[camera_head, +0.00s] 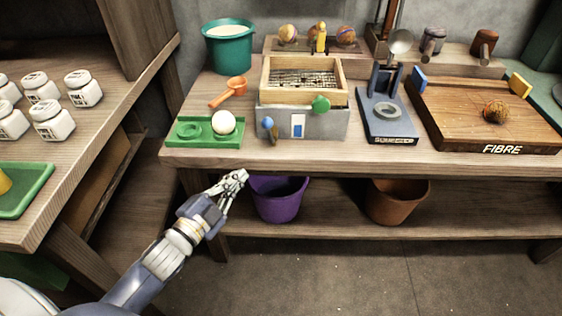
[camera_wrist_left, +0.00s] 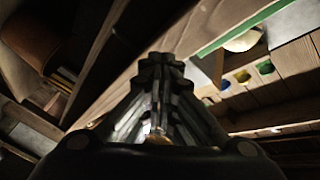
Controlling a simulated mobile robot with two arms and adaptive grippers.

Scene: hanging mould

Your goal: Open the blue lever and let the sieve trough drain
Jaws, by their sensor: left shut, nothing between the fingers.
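The sieve trough (camera_head: 302,122) is a grey metal box with a wooden frame (camera_head: 302,96) and wire mesh on top, standing on the bench. The blue lever (camera_head: 268,126) is at the left of its front face, with its blue knob up. My left gripper (camera_head: 240,176) is shut and empty, below and left of the lever, in front of the bench edge. Its closed fingers fill the middle of the left wrist view (camera_wrist_left: 158,100). My right gripper is not in view.
A purple bucket (camera_head: 278,200) stands on the lower shelf below the trough, close to my left gripper. A clay pot (camera_head: 396,204) is to its right. A green tray (camera_head: 196,142) with a white ball (camera_head: 224,122) and an orange scoop (camera_head: 230,92) lie left of the trough.

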